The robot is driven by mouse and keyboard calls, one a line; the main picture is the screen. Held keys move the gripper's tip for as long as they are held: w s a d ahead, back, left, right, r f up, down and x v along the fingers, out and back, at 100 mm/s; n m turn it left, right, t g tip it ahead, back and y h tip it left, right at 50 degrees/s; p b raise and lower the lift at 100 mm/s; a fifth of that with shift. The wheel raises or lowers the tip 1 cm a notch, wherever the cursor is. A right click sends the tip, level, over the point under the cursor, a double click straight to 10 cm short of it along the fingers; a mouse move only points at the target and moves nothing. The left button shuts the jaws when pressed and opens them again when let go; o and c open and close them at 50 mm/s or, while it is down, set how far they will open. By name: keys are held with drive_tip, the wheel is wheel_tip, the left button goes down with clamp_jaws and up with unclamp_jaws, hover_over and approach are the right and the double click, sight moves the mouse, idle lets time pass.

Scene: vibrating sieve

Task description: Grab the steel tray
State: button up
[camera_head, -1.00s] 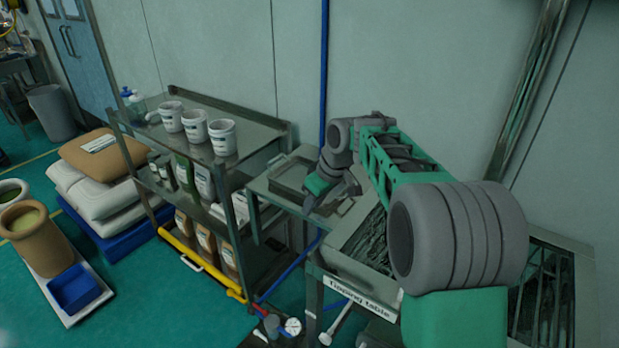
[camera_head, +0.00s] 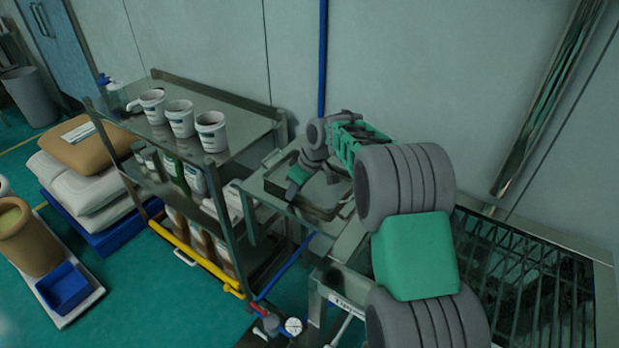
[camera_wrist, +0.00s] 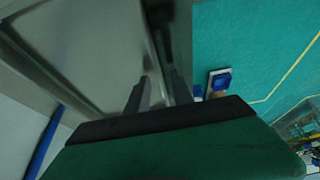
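The steel tray (camera_head: 325,212) is a shallow grey pan with a raised rim, lying on the small metal stand between the shelf cart and the tipping table. My gripper (camera_head: 290,194) is at its left, near side, pointing down; the arm hides part of the tray. In the wrist view the tray (camera_wrist: 90,45) fills the upper left. The two fingers of my gripper (camera_wrist: 160,90) are apart there, one on each side of the tray's edge as seen. I cannot tell whether either finger touches it.
A shelf cart (camera_head: 245,150) with white tubs on top stands close at the left. The tipping table (camera_head: 322,285) is at the right, partly behind my arm, with a dark grate (camera_head: 520,270) beyond it. A wall with a blue pipe (camera_head: 322,60) is behind.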

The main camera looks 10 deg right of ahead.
clamp_jaws()
drive_tip(key=shift+r, duration=0.1)
idle(1.3)
